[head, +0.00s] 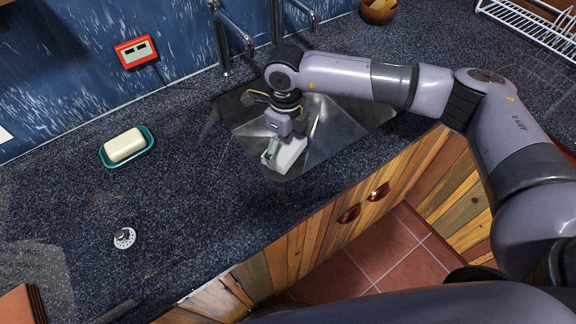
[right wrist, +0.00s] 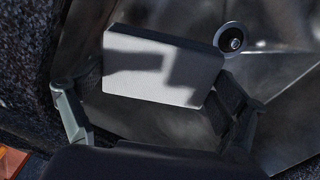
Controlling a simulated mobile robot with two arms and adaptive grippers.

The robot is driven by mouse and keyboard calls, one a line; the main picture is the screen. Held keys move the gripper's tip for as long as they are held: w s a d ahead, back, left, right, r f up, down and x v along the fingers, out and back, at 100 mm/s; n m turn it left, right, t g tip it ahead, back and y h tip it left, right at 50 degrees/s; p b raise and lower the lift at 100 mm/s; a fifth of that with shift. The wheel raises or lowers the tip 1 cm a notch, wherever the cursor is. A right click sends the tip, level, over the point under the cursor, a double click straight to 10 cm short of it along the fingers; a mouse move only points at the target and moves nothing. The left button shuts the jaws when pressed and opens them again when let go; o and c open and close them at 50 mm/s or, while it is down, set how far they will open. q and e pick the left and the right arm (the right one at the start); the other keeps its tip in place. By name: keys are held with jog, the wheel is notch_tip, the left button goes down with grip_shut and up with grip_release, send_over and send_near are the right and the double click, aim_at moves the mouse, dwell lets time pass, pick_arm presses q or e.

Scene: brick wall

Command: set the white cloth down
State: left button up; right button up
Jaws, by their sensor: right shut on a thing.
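The white cloth (right wrist: 160,68) looks like a flat white block in the right wrist view. My right gripper (right wrist: 150,95) is shut on it, with a finger on each side. In the head view the white cloth (head: 290,155) shows below my right gripper (head: 272,152), over the left part of the metal sink (head: 345,130). I cannot tell whether it touches the sink. My left gripper is not in view.
A butter-like block (head: 125,144) lies in a teal dish (head: 148,150) on the dark counter (head: 190,190). A drain strainer (head: 124,238) lies nearer. Taps (head: 222,45) stand behind the sink. A bowl (head: 378,12) and a white rack (head: 530,25) are at the back right.

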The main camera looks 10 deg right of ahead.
aim_at(286, 179)
notch_tip(286, 179, down, 12)
jog(key=shift+r+p, duration=0.15)
jog(key=shift+p, duration=0.25)
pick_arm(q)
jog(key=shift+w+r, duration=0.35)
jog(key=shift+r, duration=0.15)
pick_arm(e)
jog(key=o, duration=0.8)
jog(key=shift+c, duration=0.2)
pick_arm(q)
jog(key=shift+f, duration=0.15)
